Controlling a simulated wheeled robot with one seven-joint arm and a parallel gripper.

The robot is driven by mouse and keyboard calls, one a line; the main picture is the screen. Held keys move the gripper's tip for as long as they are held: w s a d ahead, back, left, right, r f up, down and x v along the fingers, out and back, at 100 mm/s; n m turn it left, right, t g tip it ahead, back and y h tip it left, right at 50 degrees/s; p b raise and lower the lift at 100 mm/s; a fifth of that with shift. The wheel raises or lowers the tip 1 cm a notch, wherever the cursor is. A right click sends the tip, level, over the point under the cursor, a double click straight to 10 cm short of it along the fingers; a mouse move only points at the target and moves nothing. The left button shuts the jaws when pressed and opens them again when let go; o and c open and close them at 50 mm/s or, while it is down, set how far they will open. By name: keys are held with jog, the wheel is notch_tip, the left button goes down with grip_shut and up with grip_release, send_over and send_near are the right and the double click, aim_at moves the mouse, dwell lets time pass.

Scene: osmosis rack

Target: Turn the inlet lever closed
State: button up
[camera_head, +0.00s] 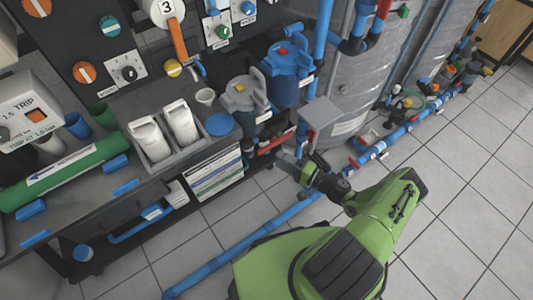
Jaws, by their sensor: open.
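A red lever (275,143) sits on the pipework below the blue filter housing, near the right end of the rack. No readable label marks it as the inlet lever. My gripper (283,157) is just below and right of the red lever, with its fingers pointing up-left towards the pipework. It is open, with nothing seen between the fingers. The fingers are small and dark here, and I cannot tell whether they touch the lever. The grey box and my wrist hide part of the pipework behind.
A grey box (320,112) stands close above my wrist. Grey tanks (365,75) rise behind it. A blue pipe (250,243) runs low along the floor beside the rack. White cartridges (151,138) stand in a tray on the bench. Tiled floor (470,200) is clear on the right.

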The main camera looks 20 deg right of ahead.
aim_at(264, 151)
jog(key=b+x, duration=0.1)
jog(key=x, duration=0.6)
jog(key=shift+c, duration=0.4)
grip_shut()
